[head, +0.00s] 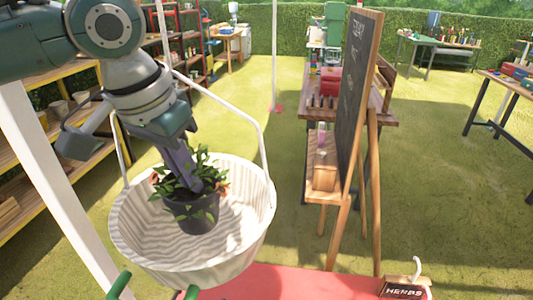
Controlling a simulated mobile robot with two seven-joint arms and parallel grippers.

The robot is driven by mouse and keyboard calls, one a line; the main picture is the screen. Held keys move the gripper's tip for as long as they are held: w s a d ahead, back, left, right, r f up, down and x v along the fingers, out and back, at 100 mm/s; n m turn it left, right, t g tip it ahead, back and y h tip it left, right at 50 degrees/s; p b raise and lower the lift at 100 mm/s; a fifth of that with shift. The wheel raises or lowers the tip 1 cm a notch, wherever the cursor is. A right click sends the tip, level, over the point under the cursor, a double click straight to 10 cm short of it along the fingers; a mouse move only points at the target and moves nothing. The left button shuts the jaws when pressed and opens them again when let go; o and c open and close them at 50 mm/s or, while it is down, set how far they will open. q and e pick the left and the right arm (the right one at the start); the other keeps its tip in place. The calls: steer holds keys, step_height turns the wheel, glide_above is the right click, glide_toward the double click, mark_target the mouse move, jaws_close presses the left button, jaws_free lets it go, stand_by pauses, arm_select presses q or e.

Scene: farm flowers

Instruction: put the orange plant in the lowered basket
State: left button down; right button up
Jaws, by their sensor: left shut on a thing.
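The plant (196,209) has green leaves, a few orange-brown bits at its sides and a dark pot. The basket (128,245) is round, white and ribbed inside, with a tall thin white handle; it hangs low in the left half of the head view. My left gripper (204,186) points down into the plant and is shut on it; the leaves hide its fingertips. The pot is upright within the basket's opening, and I cannot tell whether it touches the basket floor. My right gripper is not in view.
A chalkboard easel (355,110) stands right of the basket, with a wooden workbench behind it. A red surface (300,283) with a "HERBS" sign (404,289) lies in front. Wooden shelves (40,200) stand at left. Grass is open at right.

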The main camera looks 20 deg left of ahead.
mark_target(191, 197)
arm_select(q)
steer(key=shift+f, duration=2.3)
steer(key=shift+f, duration=0.15)
steer(key=c, duration=1)
jaws_free()
steer(key=v, duration=1.2)
steer(key=shift+a+r, duration=0.1)
steer(key=shift+r, duration=0.15)
